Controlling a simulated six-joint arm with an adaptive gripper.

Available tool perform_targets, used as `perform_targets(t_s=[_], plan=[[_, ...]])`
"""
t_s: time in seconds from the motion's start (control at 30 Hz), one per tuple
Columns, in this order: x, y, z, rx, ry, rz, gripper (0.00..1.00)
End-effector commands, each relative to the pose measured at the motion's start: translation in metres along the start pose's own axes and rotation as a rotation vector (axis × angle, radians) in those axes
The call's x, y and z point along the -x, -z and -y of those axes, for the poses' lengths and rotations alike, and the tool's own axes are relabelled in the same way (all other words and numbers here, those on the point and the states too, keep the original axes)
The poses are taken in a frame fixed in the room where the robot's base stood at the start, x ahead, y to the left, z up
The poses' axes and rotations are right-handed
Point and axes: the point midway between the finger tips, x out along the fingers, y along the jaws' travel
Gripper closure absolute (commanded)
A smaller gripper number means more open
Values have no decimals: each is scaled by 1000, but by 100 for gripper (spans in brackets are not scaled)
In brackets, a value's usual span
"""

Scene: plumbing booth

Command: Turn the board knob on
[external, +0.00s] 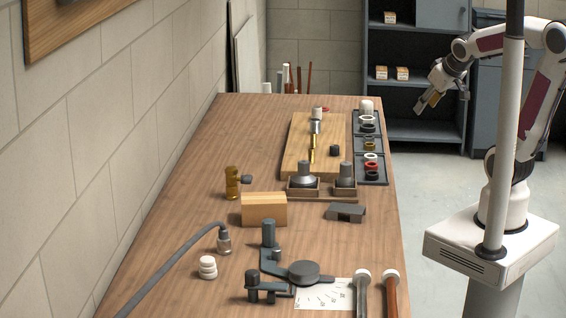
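A light wooden board (296,150) lies on the bench toward its far end, with a brass and metal pipe (313,143) running along it. A small dark knob (334,150) sits on the board to the right of the pipe. I cannot tell which way the knob is turned. My gripper (425,104) hangs in the air beyond the bench's right edge, well apart from the board and the knob. Its fingers are too small in the view to tell whether they are open or shut. I see nothing clearly held.
Two grey fittings (305,176) stand in wooden holders at the board's near end. A dark tray (371,170) with rings lies right of the board. A wooden block (263,209), a hose (170,265) and a dark bender-like tool (303,272) lie nearer. A white pole (505,130) stands before my arm.

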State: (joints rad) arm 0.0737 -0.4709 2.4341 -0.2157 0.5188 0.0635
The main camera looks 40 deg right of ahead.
Motion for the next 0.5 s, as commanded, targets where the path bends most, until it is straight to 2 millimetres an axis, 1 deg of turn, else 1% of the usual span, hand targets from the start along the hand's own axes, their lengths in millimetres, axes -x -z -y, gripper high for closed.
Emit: perform_targets(t_s=[0.03, 0.2, 0.5], plan=[[-9, 8, -4, 8, -10, -12, 61], [-36, 37, -14, 44, -33, -68, 61], [-86, 81, -23, 115, -35, -165, 61]])
